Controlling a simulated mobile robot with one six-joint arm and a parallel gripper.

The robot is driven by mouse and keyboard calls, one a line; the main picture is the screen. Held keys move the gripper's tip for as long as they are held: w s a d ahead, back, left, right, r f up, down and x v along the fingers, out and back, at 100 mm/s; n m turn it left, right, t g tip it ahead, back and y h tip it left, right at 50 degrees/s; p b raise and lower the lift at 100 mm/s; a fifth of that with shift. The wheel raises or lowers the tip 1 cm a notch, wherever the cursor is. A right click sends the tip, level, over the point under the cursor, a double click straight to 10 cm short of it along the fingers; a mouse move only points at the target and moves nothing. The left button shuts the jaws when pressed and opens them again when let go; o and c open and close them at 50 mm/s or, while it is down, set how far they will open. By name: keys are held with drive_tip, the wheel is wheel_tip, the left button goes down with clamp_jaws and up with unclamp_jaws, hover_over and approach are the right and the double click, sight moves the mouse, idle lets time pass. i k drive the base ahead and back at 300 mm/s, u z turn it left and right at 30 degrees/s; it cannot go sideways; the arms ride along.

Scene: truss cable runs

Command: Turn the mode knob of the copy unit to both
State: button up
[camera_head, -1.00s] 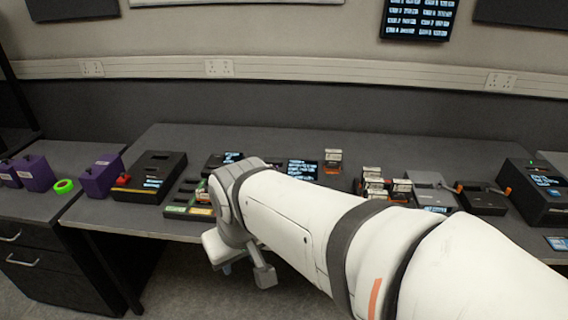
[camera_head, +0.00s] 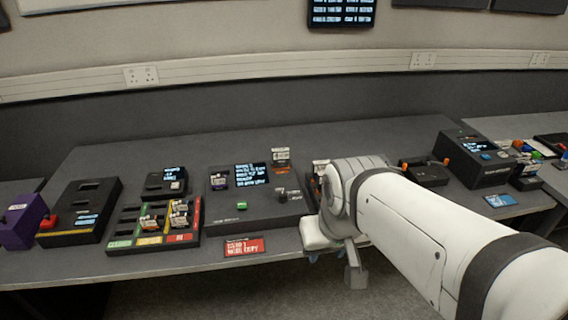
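A red label card (camera_head: 245,247) lies in front of the unit. My gripper (camera_head: 340,256) hangs over the bench's front edge, right of the unit and apart from it.
A tray with coloured lanes (camera_head: 125,226) holds small cartridges left of the unit. A black box (camera_head: 68,228) and a purple block (camera_head: 22,232) stand farther left. Right of my arm are a small dark device (camera_head: 424,172) and a larger black box (camera_head: 470,165). The bench behind the unit is clear.

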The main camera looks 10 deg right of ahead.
sight(283, 198)
drive_tip(key=u, duration=0.05)
drive_tip(key=i, duration=1)
drive_tip(key=z, duration=0.05)
drive_tip(key=k, duration=0.15)
drive_tip(key=z, duration=0.05)
